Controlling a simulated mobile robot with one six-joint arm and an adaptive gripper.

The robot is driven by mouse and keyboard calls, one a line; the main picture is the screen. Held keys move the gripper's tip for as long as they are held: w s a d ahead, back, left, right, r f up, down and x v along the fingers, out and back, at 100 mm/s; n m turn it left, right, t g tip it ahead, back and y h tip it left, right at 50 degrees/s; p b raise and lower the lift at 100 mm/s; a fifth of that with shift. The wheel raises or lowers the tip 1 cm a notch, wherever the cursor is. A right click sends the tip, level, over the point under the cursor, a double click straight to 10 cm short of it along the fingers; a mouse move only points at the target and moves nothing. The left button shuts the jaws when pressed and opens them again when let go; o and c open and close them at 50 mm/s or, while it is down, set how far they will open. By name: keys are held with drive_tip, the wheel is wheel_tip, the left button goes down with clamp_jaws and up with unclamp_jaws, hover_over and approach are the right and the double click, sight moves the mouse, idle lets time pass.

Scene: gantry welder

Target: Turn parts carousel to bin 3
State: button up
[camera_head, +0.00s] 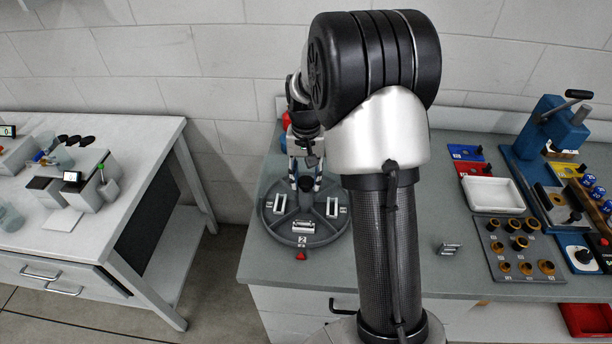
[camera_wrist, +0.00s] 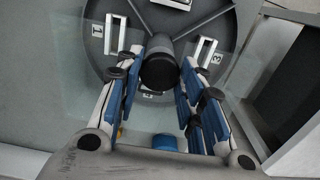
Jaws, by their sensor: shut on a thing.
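The parts carousel (camera_head: 283,226) is a round grey disc with several compartments on the bench, left of my arm. Its plate numbered 2 (camera_head: 302,240) faces the front, in line with a red triangular pointer (camera_head: 300,256) below the rim. In the wrist view the carousel (camera_wrist: 150,15) shows its plates numbered 1 (camera_wrist: 96,30) at left and 3 (camera_wrist: 217,58) at right. My gripper (camera_head: 305,172) reaches down over the disc's centre. In the wrist view its blue-padded fingers are shut on the black centre knob (camera_wrist: 158,66). The carousel's rear part is partly hidden by the gripper.
Right of my arm are a small metal part (camera_head: 448,249), a white tray (camera_head: 491,194), a grey block with brass-coloured pieces (camera_head: 490,247) and a blue press (camera_head: 551,125). A separate white table (camera_head: 140,165) stands at left, across a floor gap.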

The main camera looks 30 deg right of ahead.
clamp_jaws()
drive_tip(key=shift+n+p, duration=0.45)
drive_tip(key=shift+n, duration=0.15)
drive_tip(key=shift+n+p, duration=0.8)
drive_tip(key=shift+n, duration=0.6)
drive_tip(key=shift+n+p, duration=1.1)
drive_tip(key=shift+n, duration=1.3)
drive_tip(key=shift+n+p, duration=0.8)
drive_tip(key=shift+n, duration=1.6)
drive_tip(key=shift+w+n+p, duration=0.1)
drive_tip(key=shift+n+p, duration=0.35)
drive_tip(key=shift+n, duration=1.75)
